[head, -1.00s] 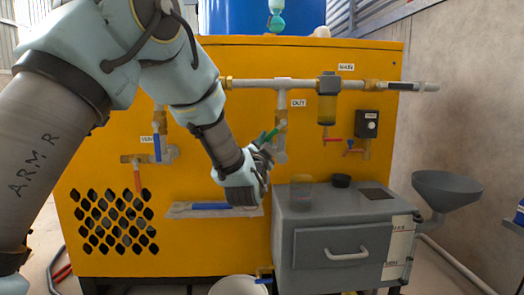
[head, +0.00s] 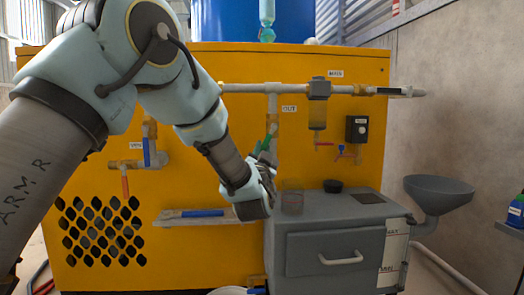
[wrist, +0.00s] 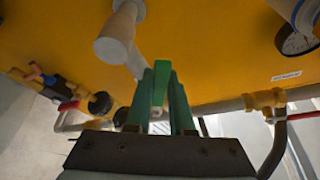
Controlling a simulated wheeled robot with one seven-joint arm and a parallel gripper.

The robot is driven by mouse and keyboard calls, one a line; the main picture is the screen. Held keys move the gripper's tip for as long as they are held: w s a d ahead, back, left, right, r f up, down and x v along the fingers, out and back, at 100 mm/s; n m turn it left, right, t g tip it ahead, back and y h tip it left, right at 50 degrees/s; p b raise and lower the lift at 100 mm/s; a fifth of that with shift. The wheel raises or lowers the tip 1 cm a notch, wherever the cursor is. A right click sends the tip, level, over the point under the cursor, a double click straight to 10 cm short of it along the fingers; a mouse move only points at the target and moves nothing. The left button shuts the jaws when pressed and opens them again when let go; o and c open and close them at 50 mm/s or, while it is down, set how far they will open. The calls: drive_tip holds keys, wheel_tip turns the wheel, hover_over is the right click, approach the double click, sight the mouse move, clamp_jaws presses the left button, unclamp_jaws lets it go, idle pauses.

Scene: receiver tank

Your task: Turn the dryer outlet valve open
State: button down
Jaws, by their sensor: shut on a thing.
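The dryer outlet valve sits on the pale vertical pipe (head: 272,104) beside the OUT label (head: 289,108) in the head view. Its green handle (head: 267,139) slants down and to the left, steeply. My gripper (head: 266,164) is at the handle's lower end, and its fingers are partly hidden there by my own wrist. In the wrist view the bright green handle (wrist: 161,78) stands between the two darker green fingers of my gripper (wrist: 162,92), which are shut on it. A pale pipe (wrist: 118,42) rises just beyond it.
A grey cabinet (head: 302,255) with a jar and a black cap on top stands just below my gripper. A grey funnel (head: 438,190) is at the right.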

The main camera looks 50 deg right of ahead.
drive_tip(key=c, duration=0.8)
unclamp_jaws()
